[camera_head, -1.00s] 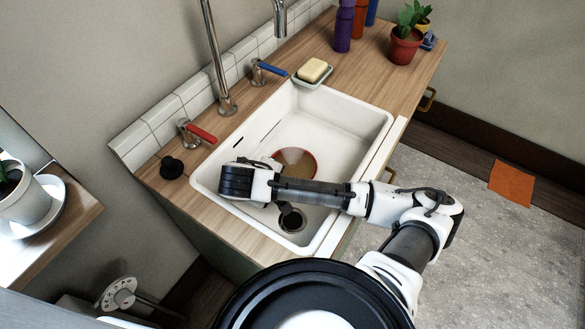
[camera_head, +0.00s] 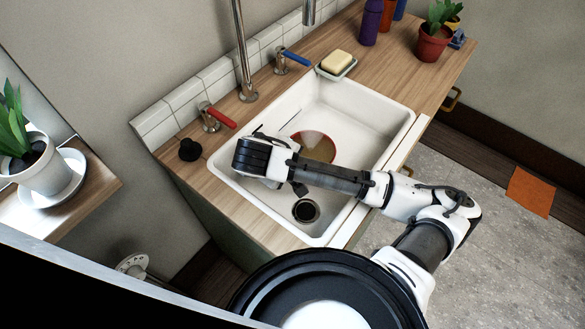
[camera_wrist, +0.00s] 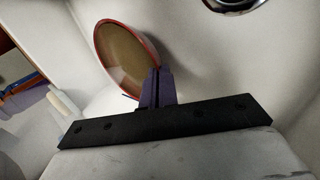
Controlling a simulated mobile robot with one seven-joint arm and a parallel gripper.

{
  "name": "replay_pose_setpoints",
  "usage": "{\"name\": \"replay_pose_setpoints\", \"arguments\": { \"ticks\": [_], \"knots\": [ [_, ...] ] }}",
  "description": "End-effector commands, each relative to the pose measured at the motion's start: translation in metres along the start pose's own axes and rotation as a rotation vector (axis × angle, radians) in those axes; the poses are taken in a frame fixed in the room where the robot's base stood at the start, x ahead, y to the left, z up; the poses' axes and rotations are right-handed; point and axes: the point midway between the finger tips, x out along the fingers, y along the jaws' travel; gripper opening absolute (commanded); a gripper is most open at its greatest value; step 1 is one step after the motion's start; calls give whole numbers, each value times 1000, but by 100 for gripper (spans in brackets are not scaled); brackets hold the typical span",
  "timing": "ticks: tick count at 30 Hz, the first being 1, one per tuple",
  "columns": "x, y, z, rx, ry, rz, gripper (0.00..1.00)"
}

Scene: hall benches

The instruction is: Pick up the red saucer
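The red saucer (camera_head: 318,147) is in the white sink (camera_head: 372,105), with a red rim and a brownish inside. My arm hides part of its near side in the head view. In the wrist view the saucer (camera_wrist: 122,55) shows as a tilted oval at upper left. My gripper (camera_wrist: 155,78) has its dark fingers close together at the saucer's lower right rim, and they look shut on that rim.
The drain (camera_head: 305,211) is at the sink's near end. A tall tap (camera_head: 243,60), red handle (camera_head: 221,117) and blue handle (camera_head: 296,59) stand behind the sink. A soap dish (camera_head: 337,72), bottles and potted plants (camera_head: 433,42) are on the counter's far end.

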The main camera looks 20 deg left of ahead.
Motion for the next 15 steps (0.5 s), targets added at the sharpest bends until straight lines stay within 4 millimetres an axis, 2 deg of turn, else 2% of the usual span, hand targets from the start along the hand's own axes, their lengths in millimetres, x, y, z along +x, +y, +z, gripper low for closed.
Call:
{"name": "replay_pose_setpoints", "arguments": {
  "ticks": [15],
  "knots": [
    [-49, 35, 0, -2, 1, 4, 0]
  ]
}}
